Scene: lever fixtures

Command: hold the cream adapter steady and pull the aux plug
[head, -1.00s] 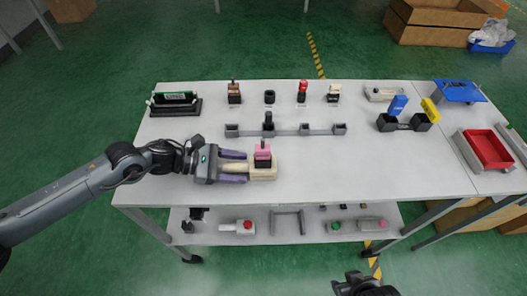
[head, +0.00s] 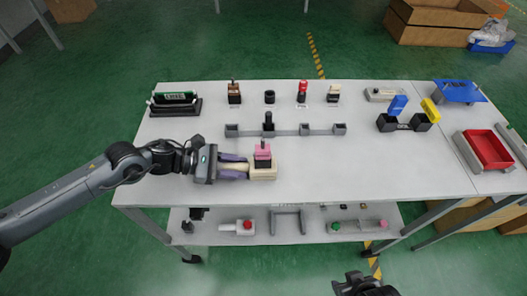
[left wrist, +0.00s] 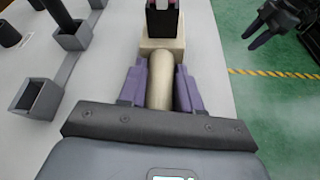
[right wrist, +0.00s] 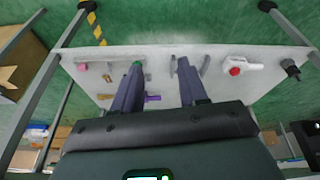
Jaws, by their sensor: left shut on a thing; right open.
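The cream adapter (head: 263,174) lies on the tabletop near its front edge, its rounded handle pointing left. The aux plug (head: 262,152), pink on top and black below, stands upright in the adapter's block. In the left wrist view the plug's dark body (left wrist: 161,20) shows at the top, cut off by the frame. My left gripper (head: 234,168) is shut on the adapter's handle (left wrist: 160,82), a purple finger on each side. My right gripper (right wrist: 155,78) is open and empty, away from the adapter, in front of the table; only its dark end shows in the head view (head: 362,286).
A grey rail with several sockets (head: 290,132) lies behind the adapter. Several small plugs and a black ring (head: 269,97) stand along the back. A red tray (head: 487,150) is at the right. The tabletop's front right is clear. A lower shelf (head: 305,227) holds several parts.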

